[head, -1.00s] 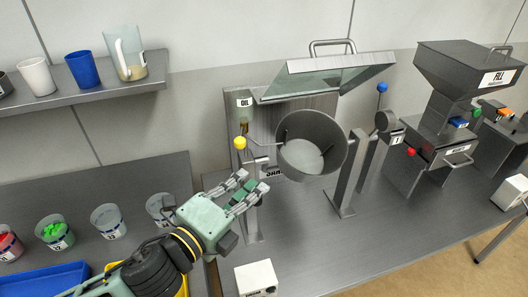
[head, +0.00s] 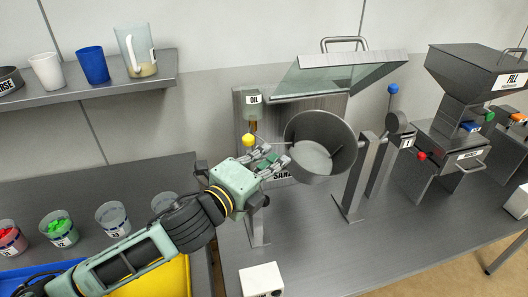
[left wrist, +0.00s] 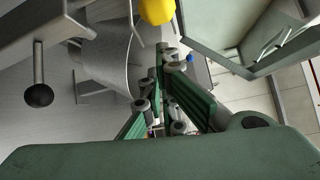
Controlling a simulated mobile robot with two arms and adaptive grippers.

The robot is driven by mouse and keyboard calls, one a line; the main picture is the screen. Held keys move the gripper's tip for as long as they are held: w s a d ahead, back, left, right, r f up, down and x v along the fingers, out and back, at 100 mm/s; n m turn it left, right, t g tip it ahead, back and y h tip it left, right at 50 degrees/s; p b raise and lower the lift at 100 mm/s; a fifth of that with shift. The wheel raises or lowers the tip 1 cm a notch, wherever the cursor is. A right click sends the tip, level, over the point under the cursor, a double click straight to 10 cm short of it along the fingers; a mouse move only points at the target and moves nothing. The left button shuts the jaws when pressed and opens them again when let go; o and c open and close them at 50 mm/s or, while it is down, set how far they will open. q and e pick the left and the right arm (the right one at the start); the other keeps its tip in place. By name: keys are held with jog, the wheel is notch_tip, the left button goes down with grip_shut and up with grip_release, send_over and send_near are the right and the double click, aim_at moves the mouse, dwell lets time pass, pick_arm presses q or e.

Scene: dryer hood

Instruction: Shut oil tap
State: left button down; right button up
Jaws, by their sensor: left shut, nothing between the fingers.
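The oil container (head: 253,104), labelled OIL, is fixed on the back panel of the machine. Below it is the oil tap with a yellow knob (head: 248,140). The yellow knob also shows at the top of the left wrist view (left wrist: 157,10). My left gripper (head: 276,160) is shut and empty, just below and to the right of the knob, in front of the machine and near the drum's left side. A small gap seems to separate fingers and knob; contact cannot be told. My right gripper is not in view.
A steel drum (head: 319,146) sits right of my left gripper under a raised glass hood (head: 335,75). A lever with a blue ball (head: 393,89) stands further right. A white box (head: 261,279) lies on the table front. Cups stand at left.

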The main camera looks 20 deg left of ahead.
pick_arm(q)
jog(key=shift+s+a+r, duration=0.15)
jog(key=shift+a+r, duration=0.05)
jog(key=shift+a, duration=0.65)
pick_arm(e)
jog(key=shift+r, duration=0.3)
pick_arm(q)
jog(key=shift+s+a, duration=0.1)
jog(key=shift+s+a+m+h, duration=0.15)
jog(key=shift+a+m+h, duration=0.15)
jog(key=shift+h, duration=0.3)
